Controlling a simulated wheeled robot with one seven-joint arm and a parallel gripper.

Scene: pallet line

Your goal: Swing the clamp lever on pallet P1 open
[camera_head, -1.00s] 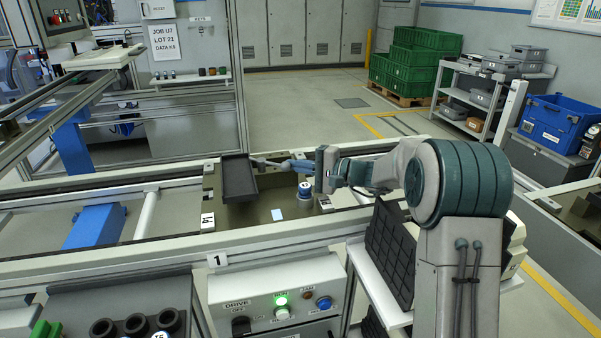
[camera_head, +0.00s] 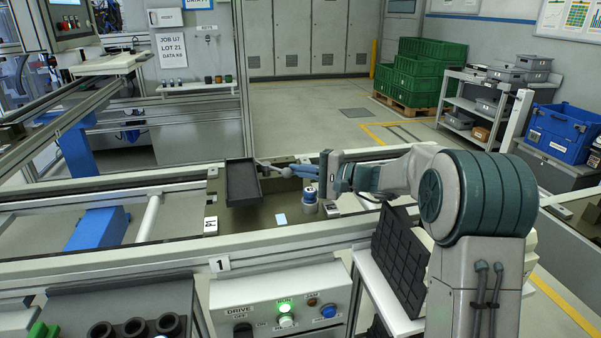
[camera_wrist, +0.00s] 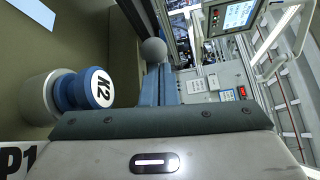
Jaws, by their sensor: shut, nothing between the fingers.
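Pallet P1 (camera_head: 265,215) sits on the conveyor line, and part of its P1 label (camera_wrist: 17,158) shows in the wrist view. The clamp lever (camera_head: 272,168) looks like a thin grey bar at the right of a dark tray. In the wrist view its grey ball end (camera_wrist: 153,50) appears just beyond my fingertips. My gripper (camera_head: 296,169) is shut and empty, with blue fingers pointing left at the lever. The fingers also show in the wrist view (camera_wrist: 157,82). I cannot tell whether they touch the lever.
A blue-and-white knob marked K2 (camera_wrist: 88,89) stands close beside my fingers; it also shows in the head view (camera_head: 310,200). The dark tray (camera_head: 242,182) lies on the pallet left of the lever. The conveyor's front rail (camera_head: 150,251) and a control box (camera_head: 285,310) are nearer.

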